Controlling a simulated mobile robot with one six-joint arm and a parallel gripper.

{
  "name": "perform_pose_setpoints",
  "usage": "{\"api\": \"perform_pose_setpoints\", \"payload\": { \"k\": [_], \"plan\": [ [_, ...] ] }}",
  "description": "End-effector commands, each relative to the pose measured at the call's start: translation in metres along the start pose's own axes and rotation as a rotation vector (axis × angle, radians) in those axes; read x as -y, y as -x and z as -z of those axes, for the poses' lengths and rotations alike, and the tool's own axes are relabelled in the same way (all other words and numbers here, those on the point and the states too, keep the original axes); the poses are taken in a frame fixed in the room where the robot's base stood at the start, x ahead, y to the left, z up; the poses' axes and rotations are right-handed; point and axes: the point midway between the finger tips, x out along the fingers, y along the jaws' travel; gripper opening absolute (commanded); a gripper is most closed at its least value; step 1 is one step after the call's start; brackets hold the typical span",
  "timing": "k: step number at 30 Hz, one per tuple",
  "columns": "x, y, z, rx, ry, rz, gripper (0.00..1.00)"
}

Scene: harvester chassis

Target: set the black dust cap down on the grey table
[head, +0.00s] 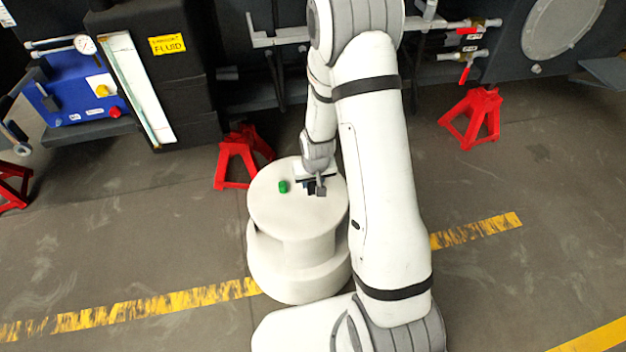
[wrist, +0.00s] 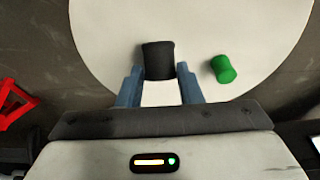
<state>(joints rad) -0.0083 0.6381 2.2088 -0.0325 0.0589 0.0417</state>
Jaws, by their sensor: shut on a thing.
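My gripper (head: 315,186) is over a round whitish top (head: 290,215) in the head view. In the wrist view, the two blue fingers of my gripper (wrist: 158,72) are closed on the sides of the black dust cap (wrist: 158,58). The cap is a short dark cylinder held at the fingertips, with the round top behind it. I cannot tell whether it touches that top. In the head view the cap is too small to make out clearly. No grey table can be clearly picked out in either view.
A green cap (head: 283,186) lies on the round top, right of the black cap in the wrist view (wrist: 223,69). Red stands (head: 240,155) (head: 474,117) are on the floor by the dark chassis. A blue box (head: 80,95) with a gauge is at upper left.

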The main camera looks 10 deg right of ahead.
Motion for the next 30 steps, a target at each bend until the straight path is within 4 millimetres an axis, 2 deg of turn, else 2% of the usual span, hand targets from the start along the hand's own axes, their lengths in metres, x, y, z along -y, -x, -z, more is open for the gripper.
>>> {"api": "perform_pose_setpoints", "payload": {
  "k": [12,13,21,30],
  "plan": [
    [0.0000,-0.0071,-0.0018,0.000,0.000,0.000,0.00],
    [0.0000,-0.0056,-0.0014,0.000,0.000,0.000,0.35],
    [-0.0001,-0.0053,-0.0014,0.000,0.000,0.000,0.57],
    [-0.0002,-0.0008,-0.0010,0.000,0.000,0.000,0.58]
  ]
}}
